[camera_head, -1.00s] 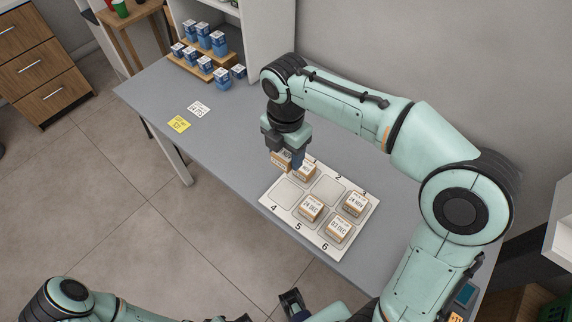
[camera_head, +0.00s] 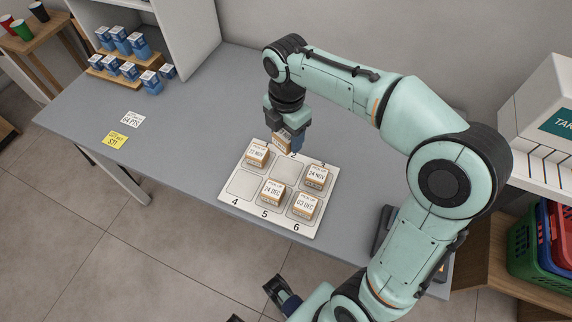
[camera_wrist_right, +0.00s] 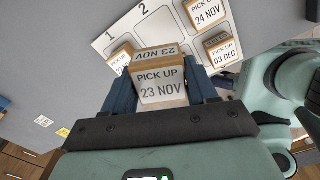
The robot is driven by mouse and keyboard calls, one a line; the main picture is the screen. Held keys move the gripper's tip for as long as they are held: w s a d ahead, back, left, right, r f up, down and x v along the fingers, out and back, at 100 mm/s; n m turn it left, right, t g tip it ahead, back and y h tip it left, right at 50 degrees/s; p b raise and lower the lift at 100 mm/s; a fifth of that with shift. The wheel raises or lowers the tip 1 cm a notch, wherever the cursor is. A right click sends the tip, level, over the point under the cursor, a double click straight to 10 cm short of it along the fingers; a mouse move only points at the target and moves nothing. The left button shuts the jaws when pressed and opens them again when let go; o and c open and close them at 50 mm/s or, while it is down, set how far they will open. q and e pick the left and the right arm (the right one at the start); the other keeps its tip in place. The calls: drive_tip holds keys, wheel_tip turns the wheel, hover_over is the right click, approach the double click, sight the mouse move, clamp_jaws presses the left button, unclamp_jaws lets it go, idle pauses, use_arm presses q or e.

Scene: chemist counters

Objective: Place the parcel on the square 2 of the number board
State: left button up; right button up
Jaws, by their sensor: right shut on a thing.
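The parcel (camera_wrist_right: 162,90), a small tan box labelled "PICK UP 23 NOV", is between the fingers of my right gripper (camera_head: 285,138), which is shut on it. In the head view the held parcel (camera_head: 281,142) is above the back edge of the white number board (camera_head: 231,202), close to the number 2. Square 2 (camera_head: 287,173) is empty; it also shows bare in the wrist view (camera_wrist_right: 153,30), beyond the parcel. My left gripper (camera_head: 257,303) is partly in view at the bottom edge, its fingers apart, with nothing seen between them.
Other parcels stand on square 1 (camera_head: 257,155), square 3 (camera_head: 316,177), square 5 (camera_head: 272,192) and square 6 (camera_head: 304,206). Square 4 (camera_head: 241,185) is empty. Blue-and-white boxes (camera_head: 139,46) stand at the back left.

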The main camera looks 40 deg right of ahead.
sight(287, 170)
wheel_tip(287, 170, down, 12)
drive_tip(key=shift+f+b, duration=0.2)
drive_tip(key=shift+b, duration=0.95)
drive_tip(key=shift+f, duration=0.2)
drive_tip(key=o, duration=1.1)
drive_tip(key=shift+r, duration=0.2)
wheel_tip(287, 170, up, 12)
drive_tip(key=p, duration=0.2)
drive_tip(key=shift+p, duration=0.3)
